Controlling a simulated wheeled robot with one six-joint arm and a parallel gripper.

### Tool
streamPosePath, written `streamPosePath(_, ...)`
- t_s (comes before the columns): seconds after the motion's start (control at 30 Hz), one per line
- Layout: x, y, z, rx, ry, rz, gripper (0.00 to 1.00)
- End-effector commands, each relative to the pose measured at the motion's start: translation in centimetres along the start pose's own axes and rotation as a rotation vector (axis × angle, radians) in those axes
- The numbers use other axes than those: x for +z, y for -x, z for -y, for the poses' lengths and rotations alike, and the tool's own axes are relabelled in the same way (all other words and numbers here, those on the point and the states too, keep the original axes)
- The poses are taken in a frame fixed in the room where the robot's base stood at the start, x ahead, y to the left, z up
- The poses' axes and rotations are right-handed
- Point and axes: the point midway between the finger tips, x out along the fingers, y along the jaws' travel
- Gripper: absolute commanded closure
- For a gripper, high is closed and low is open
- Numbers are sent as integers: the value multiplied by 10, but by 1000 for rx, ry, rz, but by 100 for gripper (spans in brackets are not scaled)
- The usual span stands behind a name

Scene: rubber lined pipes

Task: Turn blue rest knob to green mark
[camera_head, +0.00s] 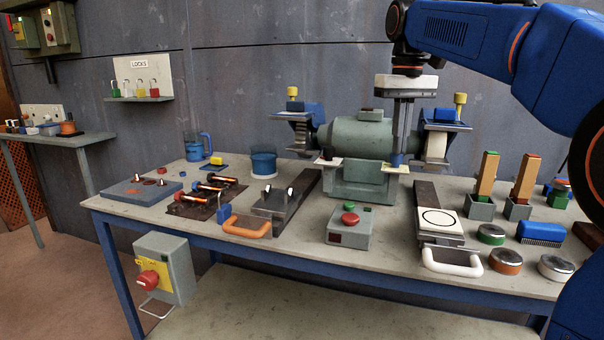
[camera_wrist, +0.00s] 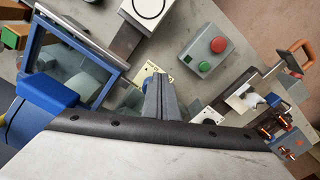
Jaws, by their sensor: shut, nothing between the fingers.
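The grinder (camera_head: 365,140) stands at the back of the bench, with a blue-framed guard (camera_head: 442,118) on its right side. A small blue knob (camera_head: 396,159) sits low at its front right, over a pale yellow plate (camera_head: 393,169). The plate also shows in the wrist view (camera_wrist: 148,74), with small marks I cannot read; I cannot make out the green mark. My gripper (camera_head: 398,150) points down with its fingers together, right above or against the blue knob; I cannot tell if they touch.
A second knob (camera_head: 327,154) on a white plate is at the grinder's left. A grey box with a red button (camera_head: 349,222) stands in front. A slide with a white handle (camera_head: 452,262) is front right. Wooden-handled blocks (camera_head: 487,175) stand further right. The guard is close beside my fingers.

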Motion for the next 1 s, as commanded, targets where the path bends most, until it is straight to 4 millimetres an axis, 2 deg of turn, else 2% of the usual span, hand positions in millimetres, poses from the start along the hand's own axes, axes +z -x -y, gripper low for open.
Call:
streamPosePath(0.3,0,-16,0,0,0,0,100)
streamPosePath(1.0,-1,-16,-1,0,0,-1,100)
